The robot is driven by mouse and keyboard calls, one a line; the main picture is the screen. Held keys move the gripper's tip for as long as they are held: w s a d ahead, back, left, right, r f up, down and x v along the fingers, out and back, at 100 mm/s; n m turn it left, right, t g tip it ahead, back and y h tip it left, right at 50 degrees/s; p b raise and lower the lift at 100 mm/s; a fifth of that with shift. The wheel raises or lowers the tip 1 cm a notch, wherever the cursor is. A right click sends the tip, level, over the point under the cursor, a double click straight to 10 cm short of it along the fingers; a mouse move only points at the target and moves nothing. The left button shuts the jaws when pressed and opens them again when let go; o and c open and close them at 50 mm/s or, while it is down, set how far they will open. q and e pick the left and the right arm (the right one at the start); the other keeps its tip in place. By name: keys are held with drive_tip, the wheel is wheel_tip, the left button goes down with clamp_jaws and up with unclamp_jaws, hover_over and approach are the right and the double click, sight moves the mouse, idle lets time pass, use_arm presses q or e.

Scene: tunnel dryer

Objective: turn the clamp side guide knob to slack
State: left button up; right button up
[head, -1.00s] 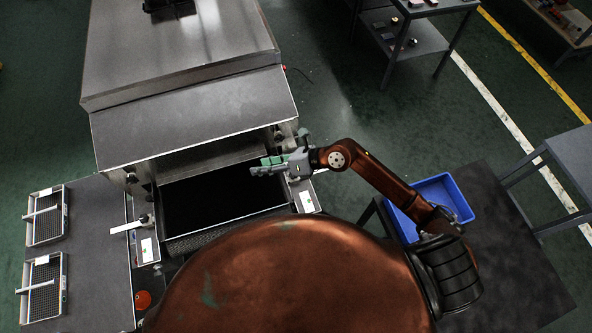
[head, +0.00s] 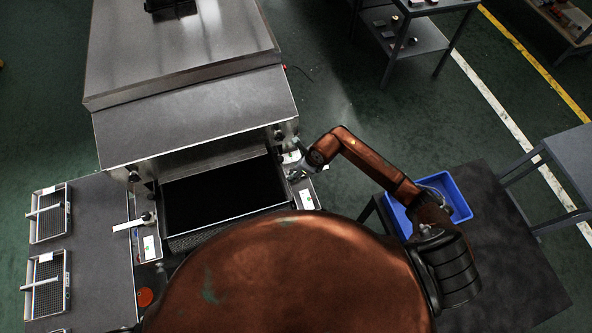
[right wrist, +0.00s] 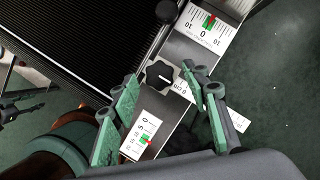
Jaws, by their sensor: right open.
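A black knob (right wrist: 160,75) with a white pointer line sits on a grey metal rail plate (right wrist: 195,50) beside the dark belt, in the right wrist view. My right gripper (right wrist: 159,72) is open, its green-padded fingers on either side of the knob in the picture. I cannot tell whether they touch it. In the head view my right gripper (head: 299,168) is over the right rail at the dryer's mouth, and my wrist partly hides it and the knob there.
The right wrist view shows a scale label marked 10-0-10 (right wrist: 204,30) and another label (right wrist: 143,138) with green and red marks. The black belt (head: 222,192) runs out of the metal dryer (head: 195,115). A blue bin (head: 462,205) stands on the right table.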

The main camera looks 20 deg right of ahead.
drive_tip(key=shift+f, duration=0.2)
drive_tip(key=shift+c, duration=0.2)
drive_tip(key=shift+w, duration=0.1)
drive_tip(key=c, duration=1.1)
